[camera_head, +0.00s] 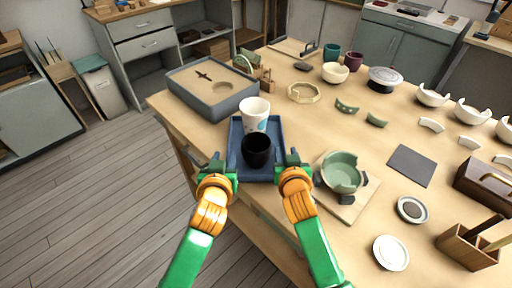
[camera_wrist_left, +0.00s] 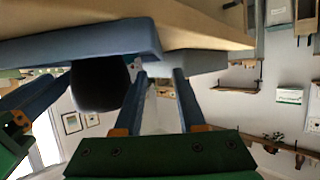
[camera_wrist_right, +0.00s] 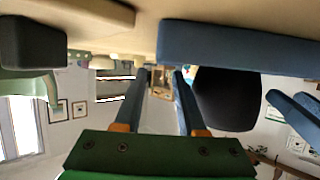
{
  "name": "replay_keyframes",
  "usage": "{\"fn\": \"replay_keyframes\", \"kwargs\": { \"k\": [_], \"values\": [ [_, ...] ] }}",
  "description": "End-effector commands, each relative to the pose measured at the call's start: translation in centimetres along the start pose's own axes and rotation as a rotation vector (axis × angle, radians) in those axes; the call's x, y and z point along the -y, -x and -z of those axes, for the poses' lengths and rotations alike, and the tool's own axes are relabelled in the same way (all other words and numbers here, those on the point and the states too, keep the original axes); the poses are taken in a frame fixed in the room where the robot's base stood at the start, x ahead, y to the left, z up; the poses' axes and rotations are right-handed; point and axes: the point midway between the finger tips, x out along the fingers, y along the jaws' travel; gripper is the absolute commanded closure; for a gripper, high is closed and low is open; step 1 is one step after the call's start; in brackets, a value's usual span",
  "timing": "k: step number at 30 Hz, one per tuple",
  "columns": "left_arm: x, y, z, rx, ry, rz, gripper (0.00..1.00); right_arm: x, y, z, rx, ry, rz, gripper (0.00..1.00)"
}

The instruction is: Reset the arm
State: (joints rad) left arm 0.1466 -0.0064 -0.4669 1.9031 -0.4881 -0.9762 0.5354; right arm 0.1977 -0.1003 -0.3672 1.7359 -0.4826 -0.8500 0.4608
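My left gripper (camera_head: 216,161) is beside the left front edge of the blue tray (camera_head: 234,134). In the left wrist view its two fingers (camera_wrist_left: 161,75) are apart with nothing between them. My right gripper (camera_head: 293,158) is beside the tray's right front edge. In the right wrist view its fingers (camera_wrist_right: 160,73) are also apart and empty. A black cup (camera_head: 257,151) stands in the tray's front part. A white cup with a blue-green patch (camera_head: 254,113) stands behind it. Whether either gripper touches the tray is unclear.
A grey box (camera_head: 212,92) stands behind the tray on the left. A green broken bowl (camera_head: 342,172) on a wooden board is close to my right gripper. Several shards, white bowls, a dark mat (camera_head: 411,166) and a wooden caddy (camera_head: 470,246) fill the right side.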

Motion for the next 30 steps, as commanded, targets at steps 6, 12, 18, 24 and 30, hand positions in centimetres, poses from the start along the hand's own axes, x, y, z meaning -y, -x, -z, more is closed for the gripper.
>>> {"fn": "replay_keyframes", "kwargs": {
  "k": [6, 12, 18, 24, 30],
  "values": [
    [0.0, 0.0, 0.1, 0.0, 0.0, 0.0, 0.61, 0.0, 2.6, 0.6, -0.013, -0.001, 0.0, 0.6],
    [0.0, 0.1, 0.2, 0.0, 0.0, 0.0, 0.61, 0.0, 2.9, 0.8, -0.016, -0.001, 0.0, 0.6],
    [0.0, 0.1, 0.2, 0.0, 0.0, 0.0, 0.61, 0.0, 2.9, 0.8, -0.017, -0.002, 0.0, 0.6],
    [0.0, 0.9, 2.3, -0.001, 0.0, 0.0, 0.61, 0.0, 3.7, 3.0, -0.018, -0.002, 0.0, 0.6],
    [0.0, 2.6, 6.4, 0.0, 0.0, 0.0, 0.61, 0.0, 5.3, 7.0, -0.018, -0.002, -0.001, 0.6]
  ]
}}
